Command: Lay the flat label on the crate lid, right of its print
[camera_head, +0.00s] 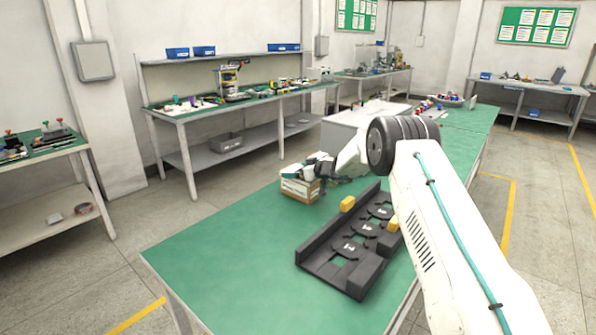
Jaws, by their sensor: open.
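My arm reaches in from the lower right and bends back to the left. My gripper (318,170) is small and dark in this view, just above or beside a small cardboard box (300,190) on the green table. The jaws are open; I cannot make out anything between them. Pale and dark shapes sit at the box's top, and I cannot separate them clearly from the gripper. A large light-grey box (345,132) stands behind, partly hidden by my arm; I cannot tell whether it is the crate. I cannot make out the flat label or any lid print.
A black fixture (318,258) with numbered plates and yellow blocks (347,203) lies on the green table (225,255), right of the cardboard box. The table's left and front-left area is clear. Small red and blue parts (437,101) lie at the far end.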

